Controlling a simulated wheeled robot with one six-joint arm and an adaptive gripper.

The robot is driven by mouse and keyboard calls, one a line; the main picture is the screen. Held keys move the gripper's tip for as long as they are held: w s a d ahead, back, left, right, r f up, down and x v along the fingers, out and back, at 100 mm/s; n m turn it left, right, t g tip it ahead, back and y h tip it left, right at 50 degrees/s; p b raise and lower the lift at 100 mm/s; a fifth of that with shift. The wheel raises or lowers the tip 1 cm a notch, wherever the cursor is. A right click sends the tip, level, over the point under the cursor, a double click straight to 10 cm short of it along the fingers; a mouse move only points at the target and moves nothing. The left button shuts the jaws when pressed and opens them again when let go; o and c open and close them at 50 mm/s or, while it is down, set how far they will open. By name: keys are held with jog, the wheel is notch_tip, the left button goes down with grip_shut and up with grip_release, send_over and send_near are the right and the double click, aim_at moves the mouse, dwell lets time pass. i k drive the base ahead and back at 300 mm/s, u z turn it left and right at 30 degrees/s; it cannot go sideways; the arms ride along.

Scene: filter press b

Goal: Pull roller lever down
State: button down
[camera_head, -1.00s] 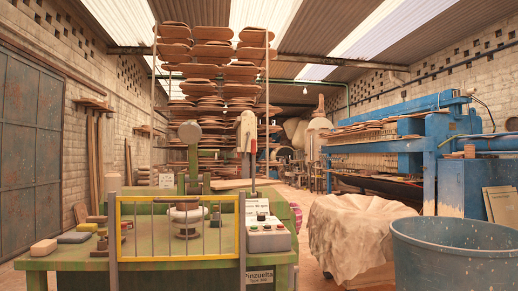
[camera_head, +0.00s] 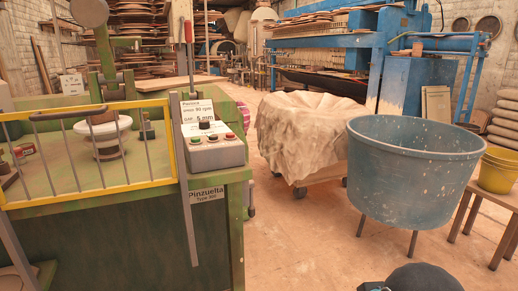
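The green machine (camera_head: 120,225) stands at the left, with a label reading Pinzuelta on its front. A thin upright lever with a red grip (camera_head: 188,32) rises at its right side, beside a pale post (camera_head: 178,45). A green arm with a round grey head (camera_head: 90,12) stands over the machine, cut off at the top. Which of these is the roller lever is not marked. A white round wheel with a brown piece (camera_head: 105,135) sits behind the yellow-framed guard (camera_head: 90,150). My gripper is not in view. Only a dark rounded part, likely of my arm, shows at the bottom right.
A control box (camera_head: 212,145) with buttons sits at the machine's right corner. A cloth-covered cart (camera_head: 305,130), a large blue tub (camera_head: 410,180) and a yellow bucket (camera_head: 497,170) on a wooden stool (camera_head: 490,220) stand to the right. The floor (camera_head: 290,245) between machine and tub is clear.

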aim_at(193, 96)
jog(key=z, duration=0.5)
jog(key=i, duration=2.25)
jog(key=u, duration=0.65)
jog(key=i, duration=1.2)
jog(key=u, duration=1.45)
jog(key=i, duration=0.55)
jog(key=u, duration=0.4)
